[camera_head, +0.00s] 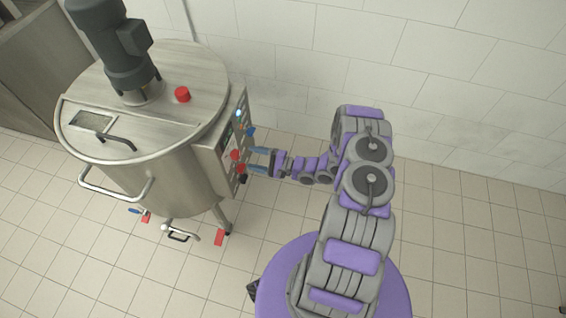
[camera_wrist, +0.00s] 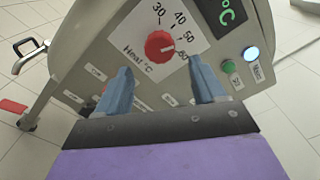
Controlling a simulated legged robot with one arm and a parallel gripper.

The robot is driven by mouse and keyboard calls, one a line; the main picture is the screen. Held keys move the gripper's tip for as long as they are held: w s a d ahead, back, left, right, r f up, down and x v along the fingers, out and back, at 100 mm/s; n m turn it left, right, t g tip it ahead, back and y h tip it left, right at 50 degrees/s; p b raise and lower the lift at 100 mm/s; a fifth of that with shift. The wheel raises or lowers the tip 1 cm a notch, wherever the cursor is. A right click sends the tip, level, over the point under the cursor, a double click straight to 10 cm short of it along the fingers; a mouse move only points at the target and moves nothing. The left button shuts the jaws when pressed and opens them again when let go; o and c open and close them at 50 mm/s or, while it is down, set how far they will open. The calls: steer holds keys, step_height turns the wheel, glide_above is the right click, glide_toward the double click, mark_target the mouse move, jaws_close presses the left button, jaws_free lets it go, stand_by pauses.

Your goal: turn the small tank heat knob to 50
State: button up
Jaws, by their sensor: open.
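The red heat knob (camera_wrist: 160,45) sits on a white dial marked 30, 40, 50 and 60 with "Heat °C" beside it, on the control panel (camera_wrist: 90,45). A pale mark shows on the knob, but I cannot read its setting surely. In the head view the tank (camera_head: 165,185) stands at left, with two red knobs on its side panel; the upper one (camera_head: 236,155) appears to be the heat knob. My gripper (camera_wrist: 161,66) is open, its blue fingers pointing at the panel, one either side of the knob's lower part. Contact cannot be told. In the head view my gripper (camera_head: 255,160) reaches the panel from the right.
A green display (camera_wrist: 227,12), a green button (camera_wrist: 229,66) and a lit blue button (camera_wrist: 251,54) are right of the dial. A valve handle (camera_wrist: 30,60) is at far left.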

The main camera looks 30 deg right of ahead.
steer(key=p+v, duration=0.1)
steer(key=v, duration=1)
steer(key=shift+s+d, duration=0.15)
steer(key=shift+d, duration=0.1)
